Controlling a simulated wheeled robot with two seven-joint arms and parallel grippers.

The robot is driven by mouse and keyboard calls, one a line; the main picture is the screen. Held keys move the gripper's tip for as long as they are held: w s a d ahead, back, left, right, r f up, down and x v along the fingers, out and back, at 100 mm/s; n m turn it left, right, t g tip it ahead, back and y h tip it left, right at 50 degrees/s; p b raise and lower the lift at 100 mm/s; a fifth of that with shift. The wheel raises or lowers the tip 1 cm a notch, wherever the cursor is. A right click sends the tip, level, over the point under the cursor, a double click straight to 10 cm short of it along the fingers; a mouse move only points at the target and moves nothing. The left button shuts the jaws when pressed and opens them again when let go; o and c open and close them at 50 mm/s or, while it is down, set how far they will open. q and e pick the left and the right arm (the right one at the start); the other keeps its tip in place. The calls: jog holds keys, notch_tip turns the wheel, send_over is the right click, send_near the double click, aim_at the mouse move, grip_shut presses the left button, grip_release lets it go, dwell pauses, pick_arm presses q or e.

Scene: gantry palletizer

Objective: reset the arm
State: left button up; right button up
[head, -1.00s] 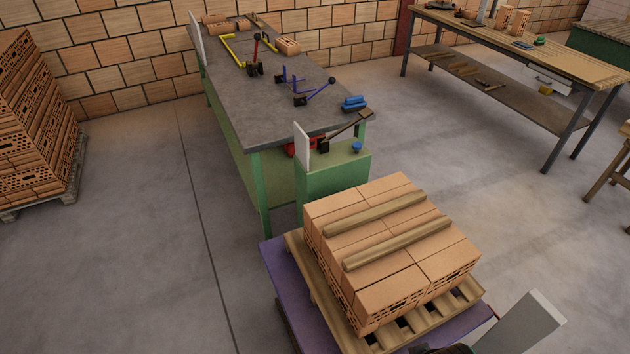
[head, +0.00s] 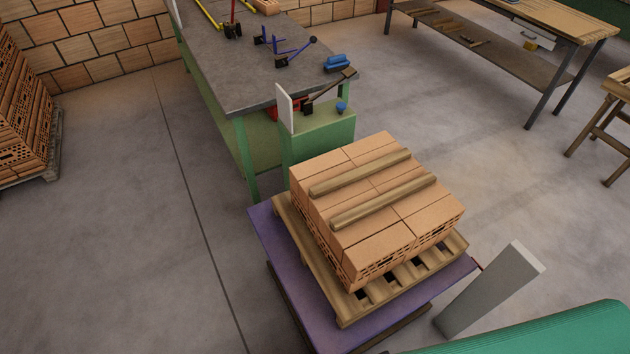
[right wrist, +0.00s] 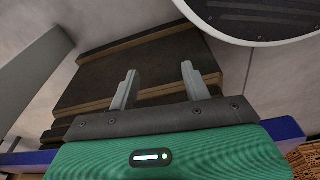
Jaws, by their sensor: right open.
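My right gripper (right wrist: 158,75) is open and empty in the right wrist view, its two grey fingers wide apart. The teal part at the lower right of the head view looks like my own arm; its fingers do not show there. My left gripper is not in view. A lever with a wooden handle (head: 334,86) slants up to the right on a green cabinet (head: 312,140), beside a blue knob (head: 341,107) and a white upright plate (head: 284,108). I cannot tell which arm the task means.
Bricks (head: 370,245) with two wooden bars on top sit on a pallet (head: 350,306) over a purple platform (head: 277,245). A grey upright panel (head: 488,290) stands to their right. A workbench (head: 255,88) holds blue and red levers.

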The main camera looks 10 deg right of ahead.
jog(key=s+d+f+g, duration=0.1)
jog(key=s+d+f, duration=0.2)
jog(key=s+f, duration=0.9)
jog(key=s, duration=0.3)
jog(key=shift+s+f, duration=0.2)
jog(key=shift+s, duration=0.05)
